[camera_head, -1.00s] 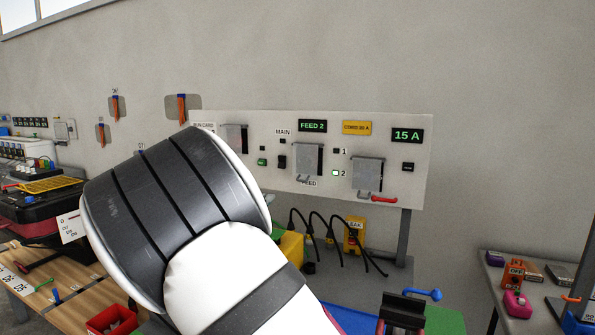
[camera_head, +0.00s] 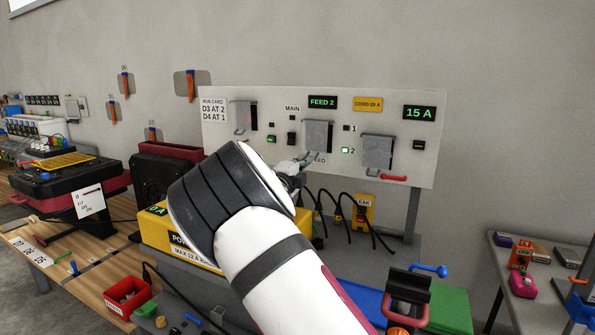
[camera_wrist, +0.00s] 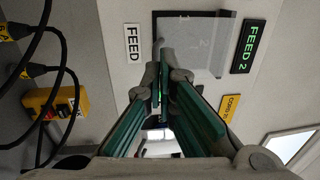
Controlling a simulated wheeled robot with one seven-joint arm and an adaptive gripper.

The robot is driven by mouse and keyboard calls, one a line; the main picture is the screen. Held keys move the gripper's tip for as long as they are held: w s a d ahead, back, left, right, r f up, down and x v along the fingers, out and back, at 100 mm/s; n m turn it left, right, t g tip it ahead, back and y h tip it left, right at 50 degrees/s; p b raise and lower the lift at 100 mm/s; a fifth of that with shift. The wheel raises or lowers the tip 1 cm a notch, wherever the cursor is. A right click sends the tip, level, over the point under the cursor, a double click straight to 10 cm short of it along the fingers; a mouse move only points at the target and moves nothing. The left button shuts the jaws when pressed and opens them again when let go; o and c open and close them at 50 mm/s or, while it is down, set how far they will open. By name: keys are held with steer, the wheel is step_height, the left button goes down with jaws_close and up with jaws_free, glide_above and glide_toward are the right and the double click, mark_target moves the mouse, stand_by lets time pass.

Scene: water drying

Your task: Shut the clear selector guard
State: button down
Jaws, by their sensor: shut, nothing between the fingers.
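The clear selector guard (camera_head: 317,136) is the middle of three grey see-through covers on the white panel, below the FEED 2 display. In the head view my gripper (camera_head: 303,164) is small, just below and left of the guard. Contact is unclear.
Similar covers sit at left (camera_head: 242,116) and right (camera_head: 377,151). A red handle (camera_head: 393,178) is at the panel's lower right. Black cables and a yellow LEAK box (camera_head: 363,212) hang below. A yellow power box (camera_head: 168,230) stands behind my arm.

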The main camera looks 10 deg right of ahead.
mark_target(313, 140)
steer(key=shift+w+d+r, duration=0.1)
steer(key=shift+w+d, duration=0.35)
steer(key=shift+w, duration=0.1)
steer(key=b, duration=0.2)
steer(key=w+d+t+b, duration=0.1)
steer(key=b, duration=0.1)
steer(key=shift+w+f+h, duration=0.25)
steer(key=shift+h, duration=0.15)
steer(key=shift+r, duration=0.2)
